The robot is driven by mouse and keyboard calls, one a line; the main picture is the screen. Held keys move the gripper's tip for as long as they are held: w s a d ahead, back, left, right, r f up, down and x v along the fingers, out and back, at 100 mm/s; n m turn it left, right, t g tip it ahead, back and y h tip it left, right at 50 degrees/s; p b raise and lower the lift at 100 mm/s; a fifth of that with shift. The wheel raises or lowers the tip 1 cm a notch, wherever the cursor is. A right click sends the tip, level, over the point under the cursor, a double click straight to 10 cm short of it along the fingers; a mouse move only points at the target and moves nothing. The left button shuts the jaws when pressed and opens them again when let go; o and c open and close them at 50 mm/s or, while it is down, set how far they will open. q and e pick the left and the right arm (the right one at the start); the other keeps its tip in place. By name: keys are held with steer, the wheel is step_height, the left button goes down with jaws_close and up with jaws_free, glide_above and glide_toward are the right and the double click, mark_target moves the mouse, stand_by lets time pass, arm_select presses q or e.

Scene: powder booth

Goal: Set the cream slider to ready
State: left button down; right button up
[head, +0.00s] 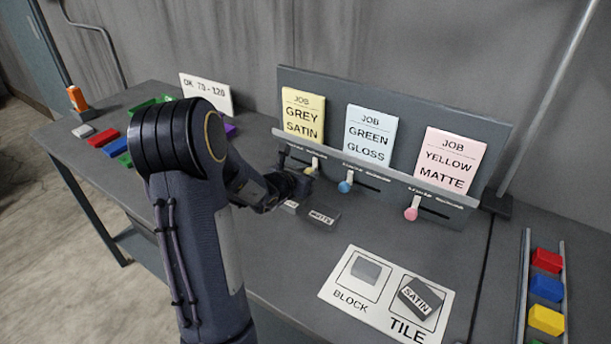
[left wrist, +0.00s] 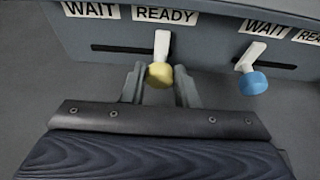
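The cream slider has a yellow knob (left wrist: 160,74) on a white stem, at the right end of its slot below the READY label (left wrist: 165,15). The WAIT label (left wrist: 91,9) is to its left. In the head view the knob (head: 311,169) shows below the cream GREY SATIN card (head: 303,115), partly hidden by my gripper. My left gripper (left wrist: 160,88) is open, one finger on each side of the knob. In the head view my left gripper (head: 293,178) reaches the panel from the left. My right gripper is in no view.
A blue slider (head: 345,186) and a pink slider (head: 411,213) are farther right on the panel (head: 480,130). A dark MATTE tile (head: 322,217) lies below the panel. A BLOCK and TILE sheet (head: 340,292) lies in front. Coloured blocks (head: 546,290) sit in a rack at right.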

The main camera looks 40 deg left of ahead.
arm_select(q)
steer(key=c, duration=1.1)
jaws_free()
steer(key=shift+d, duration=0.35)
steer(key=shift+a, duration=0.1)
steer(key=shift+s+r, duration=0.2)
steer(key=shift+s, duration=0.25)
steer(key=v, duration=0.6)
steer(key=shift+s+r, duration=0.15)
steer(key=shift+s, duration=0.25)
